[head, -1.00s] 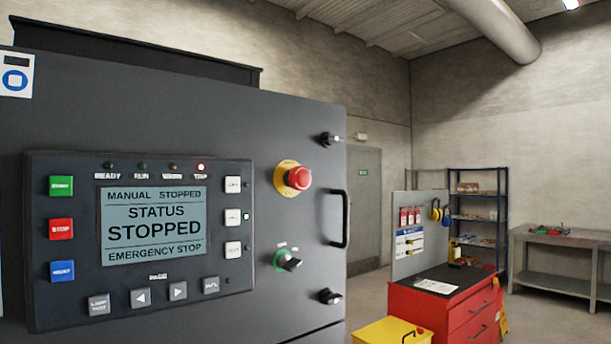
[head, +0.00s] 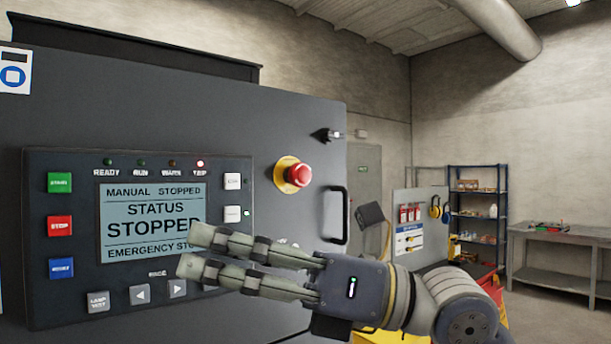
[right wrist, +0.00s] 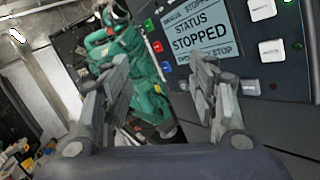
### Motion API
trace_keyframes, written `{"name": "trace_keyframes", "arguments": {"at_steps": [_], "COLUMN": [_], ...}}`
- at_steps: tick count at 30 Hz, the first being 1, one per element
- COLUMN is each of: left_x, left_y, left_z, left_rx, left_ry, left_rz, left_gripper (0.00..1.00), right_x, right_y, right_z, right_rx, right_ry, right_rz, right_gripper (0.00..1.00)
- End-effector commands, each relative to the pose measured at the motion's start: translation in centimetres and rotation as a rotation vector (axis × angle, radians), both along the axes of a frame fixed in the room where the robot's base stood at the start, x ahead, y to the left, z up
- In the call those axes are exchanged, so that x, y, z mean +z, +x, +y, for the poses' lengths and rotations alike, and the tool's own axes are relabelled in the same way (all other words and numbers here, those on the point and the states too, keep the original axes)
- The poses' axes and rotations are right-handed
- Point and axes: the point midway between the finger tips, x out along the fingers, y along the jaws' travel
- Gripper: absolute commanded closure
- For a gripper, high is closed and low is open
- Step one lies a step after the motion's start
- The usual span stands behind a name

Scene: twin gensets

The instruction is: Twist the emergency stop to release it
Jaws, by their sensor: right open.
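The emergency stop (head: 298,175) is a red mushroom button on a yellow round base, at the upper right of the dark cabinet front in the head view. The panel screen (head: 152,222) reads STATUS STOPPED and EMERGENCY STOP, and the TRIP lamp is lit red. My right gripper (head: 190,252) is open and empty, in front of the panel's lower right part, below and left of the emergency stop and apart from it. In the right wrist view its two fingers (right wrist: 160,85) stand apart. It hides part of the screen and the switch below the stop. My left gripper is not in view.
A black door handle (head: 338,215) stands out right of the emergency stop. Green, red and blue buttons line the panel's left side. A green machine (right wrist: 130,60) shows between the fingers in the right wrist view. A shelf (head: 478,210) and workbench (head: 560,245) stand farther back.

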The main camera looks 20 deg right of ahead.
Motion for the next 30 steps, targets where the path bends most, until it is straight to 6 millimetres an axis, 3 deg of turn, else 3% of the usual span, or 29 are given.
{"name": "trace_keyframes", "arguments": {"at_steps": [3,7,12,15,20,30], "left_x": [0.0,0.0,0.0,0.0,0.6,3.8], "left_y": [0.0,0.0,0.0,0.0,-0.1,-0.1], "left_z": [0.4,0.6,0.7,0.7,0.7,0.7], "left_rx": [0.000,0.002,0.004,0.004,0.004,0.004], "left_ry": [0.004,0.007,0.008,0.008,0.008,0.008], "left_rz": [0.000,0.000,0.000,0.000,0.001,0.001], "left_gripper": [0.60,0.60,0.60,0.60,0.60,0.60], "right_x": [1.5,3.9,7.0,8.0,8.5,8.7], "right_y": [2.5,4.7,5.4,5.3,6.1,11.8], "right_z": [-2.9,-7.9,-14.0,-16.1,-16.8,-14.5], "right_rx": [-0.242,-0.516,-0.786,-0.868,-0.907,-0.902], "right_ry": [-0.206,-0.342,-0.402,-0.409,-0.412,-0.413], "right_rz": [-0.085,-0.119,-0.112,-0.103,-0.094,-0.092], "right_gripper": [0.46,0.46,0.46,0.46,0.46,0.46]}}
